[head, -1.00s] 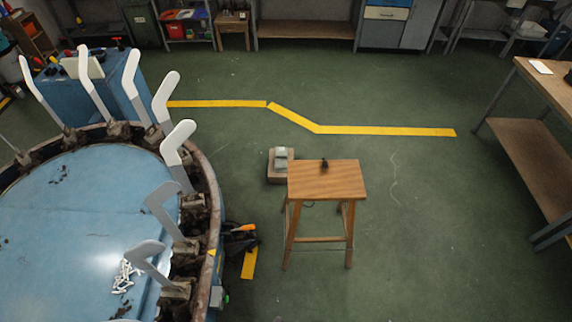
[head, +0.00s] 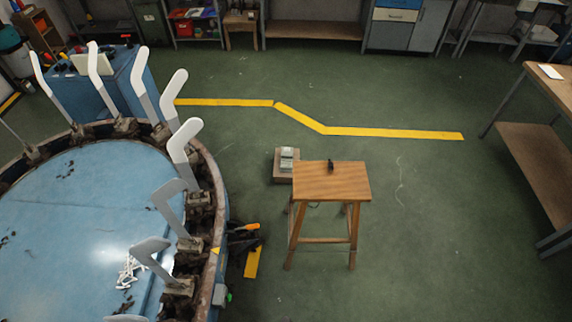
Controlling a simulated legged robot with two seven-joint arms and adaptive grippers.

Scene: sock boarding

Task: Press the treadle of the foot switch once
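A small grey device (head: 287,154) sits on a brown block on the floor, just behind and left of the wooden stool. It looks like the foot switch, but its treadle is too small to make out. A dark cable shows on the floor under the stool. Neither of my grippers shows in the head view.
The wooden stool (head: 332,182) carries a small black object (head: 331,166). At left is a round blue table (head: 85,220) ringed with upright pale boards. A black and orange item (head: 245,238) lies beside its rim. A workbench (head: 540,165) stands right.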

